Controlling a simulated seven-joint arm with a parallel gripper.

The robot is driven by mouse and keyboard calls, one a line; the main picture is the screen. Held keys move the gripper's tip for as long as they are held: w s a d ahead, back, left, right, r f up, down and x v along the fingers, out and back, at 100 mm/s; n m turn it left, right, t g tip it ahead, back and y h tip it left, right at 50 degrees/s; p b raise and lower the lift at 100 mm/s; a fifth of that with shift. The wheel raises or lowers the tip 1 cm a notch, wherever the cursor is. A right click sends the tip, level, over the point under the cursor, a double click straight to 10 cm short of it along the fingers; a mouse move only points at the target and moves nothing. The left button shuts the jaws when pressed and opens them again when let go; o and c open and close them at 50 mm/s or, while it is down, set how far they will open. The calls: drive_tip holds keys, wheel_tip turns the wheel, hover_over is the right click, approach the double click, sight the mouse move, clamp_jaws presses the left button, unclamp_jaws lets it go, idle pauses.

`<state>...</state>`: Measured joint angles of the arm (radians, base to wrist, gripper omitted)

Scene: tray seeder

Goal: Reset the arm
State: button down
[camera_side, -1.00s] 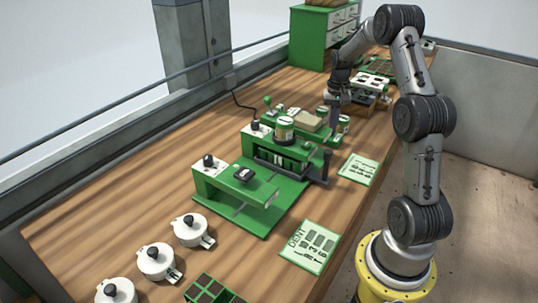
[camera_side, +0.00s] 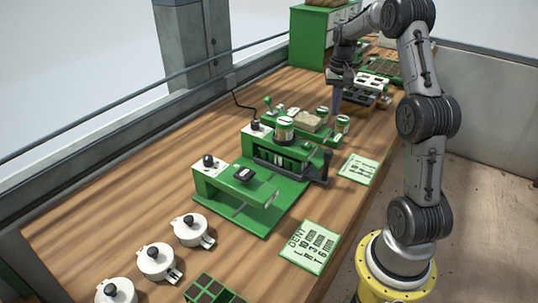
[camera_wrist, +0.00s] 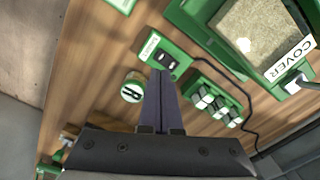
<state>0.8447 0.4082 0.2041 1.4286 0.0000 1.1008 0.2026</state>
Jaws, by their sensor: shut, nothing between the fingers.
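My gripper (camera_side: 337,98) is shut and empty in the side view, pointing down above the far part of the wooden bench. Its two fingers are together in the wrist view (camera_wrist: 161,80), over a small green box with a black switch (camera_wrist: 166,58) and a round green-topped jar (camera_wrist: 132,90). The fingers look apart from these things. The arm is bent over the bench, with the gripper beside the white and dark tray rack (camera_side: 372,82).
The green seeder machines (camera_side: 240,196) stand along the middle of the bench. White lidded pots (camera_side: 190,230) and a green divided tray (camera_side: 212,291) are at the near end. Green cards (camera_side: 310,246) lie at the right edge. A green drawer cabinet (camera_side: 311,38) stands at the back.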

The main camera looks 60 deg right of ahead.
drive_tip(key=w+a+r+n, duration=0.1)
drive_tip(key=a+r, duration=0.2)
drive_tip(key=w+a+r+t, duration=0.1)
drive_tip(key=w+a+r, duration=0.1)
drive_tip(key=a+r, duration=0.1)
drive_tip(key=w+a+r+n+h, duration=0.1)
drive_tip(key=a+r, duration=0.2)
drive_tip(key=shift+w+a+n+t, duration=0.2)
drive_tip(key=shift+w+n+t, duration=0.1)
drive_tip(key=shift+w, duration=0.1)
drive_tip(key=s+a+r+n+t, duration=0.1)
drive_tip(key=s+a+r+n, duration=0.25)
drive_tip(key=a, duration=0.65)
drive_tip(key=s+a+r+n+t, duration=0.2)
drive_tip(key=s+a+r, duration=0.25)
drive_tip(key=a, duration=0.45)
drive_tip(key=s+a+f+n, duration=0.2)
drive_tip(key=s+a+f, duration=0.1)
drive_tip(key=s, duration=0.3)
drive_tip(key=s+a+f+n+t+y, duration=0.1)
drive_tip(key=s+a+f+n, duration=0.1)
drive_tip(key=s+a+f, duration=0.2)
drive_tip(key=shift+s+f, duration=0.3)
drive_tip(key=shift+s, duration=0.65)
